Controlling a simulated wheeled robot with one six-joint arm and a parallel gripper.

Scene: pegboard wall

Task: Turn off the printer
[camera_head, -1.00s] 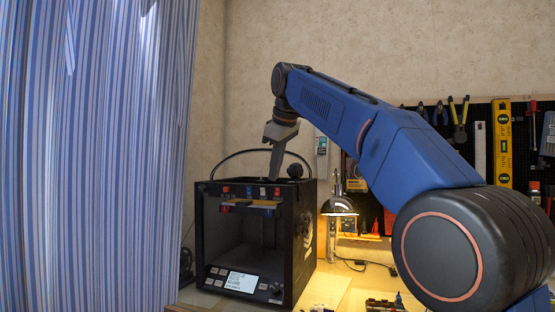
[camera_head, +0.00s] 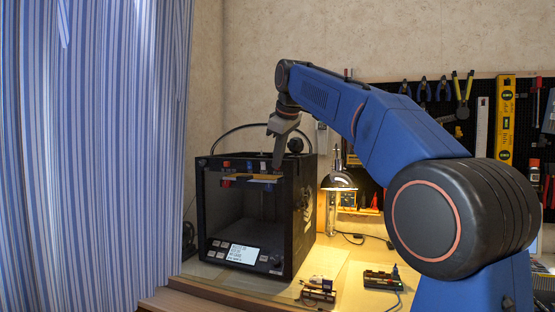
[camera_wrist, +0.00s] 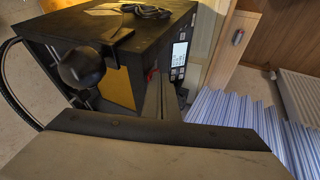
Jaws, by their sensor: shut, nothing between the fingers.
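The printer is a black box-shaped 3D printer (camera_head: 301,225) with an open front, standing on the bench. Its lower front panel carries a lit screen (camera_head: 243,254), small buttons (camera_head: 216,249) to the left and a round knob (camera_head: 276,261) to the right. My gripper (camera_head: 277,165) is shut and empty, pointing down at the printer's upper front edge, well above the panel. I cannot tell whether it touches. In the wrist view, my gripper's fingers (camera_wrist: 159,97) are together beside the printer (camera_wrist: 55,20), and the lit screen (camera_wrist: 179,54) shows beyond them.
A lamp (camera_head: 339,181) stands right of the printer. Small electronic parts (camera_head: 319,290) lie on the bench in front of it. A pegboard with tools (camera_head: 505,120) is at the right. A striped curtain (camera_head: 90,150) hangs at the left. The space before the printer is open.

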